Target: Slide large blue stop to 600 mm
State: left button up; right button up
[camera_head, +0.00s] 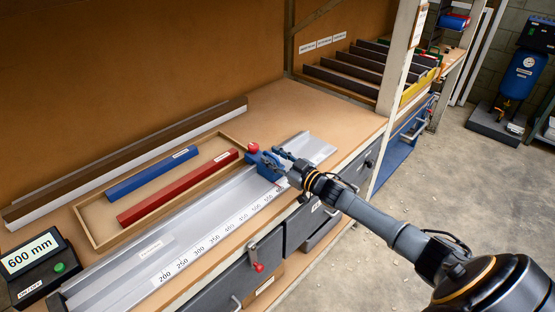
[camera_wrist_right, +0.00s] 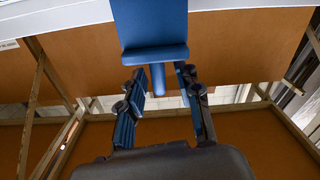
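The large blue stop (camera_head: 264,168) with a red ball knob (camera_head: 253,148) sits on the grey metal rail (camera_head: 217,205), a little beyond the 500 label; its exact reading is hidden by my gripper. My right gripper (camera_head: 281,160) is at the stop's right side. In the right wrist view, the gripper (camera_wrist_right: 161,82) is open, its fingers apart. The blue stop (camera_wrist_right: 152,35) is straight ahead, with a narrow blue part between the fingertips. I cannot tell whether they touch. A display box (camera_head: 35,255) reads 600 mm. My left gripper is not in view.
A wooden tray (camera_head: 95,240) holds a blue bar (camera_head: 152,175) and a red bar (camera_head: 180,188) behind the rail. A lever with a red knob (camera_head: 257,266) hangs at the bench front. The rail right of the stop is clear.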

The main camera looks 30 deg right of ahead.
jog(key=v, duration=1.2)
dwell(0.3)
jog(key=s+f+m+g+h, duration=0.15)
jog(key=s+f, duration=0.35)
jog(key=f, duration=0.6)
jog(key=s+f+m+g+h, duration=0.1)
jog(key=s+f+g+h, duration=0.3)
jog(key=f, duration=0.7)
jog(key=s+f+m+g, duration=0.15)
jog(key=s+f, duration=0.35)
jog(key=f, duration=0.6)
jog(key=s+a+f+g, duration=0.3)
jog(key=s+a+f, duration=0.3)
jog(key=s, duration=0.4)
jog(key=s+a+f+n+g, duration=0.1)
jog(key=s+a+f+g, duration=0.2)
jog(key=s+a+f, duration=0.3)
jog(key=s+a+f+g+y, duration=0.1)
jog(key=s+a+f+g, duration=0.2)
jog(key=s, duration=1.3)
notch_tip(320, 180, down, 5)
jog(key=a, duration=0.3)
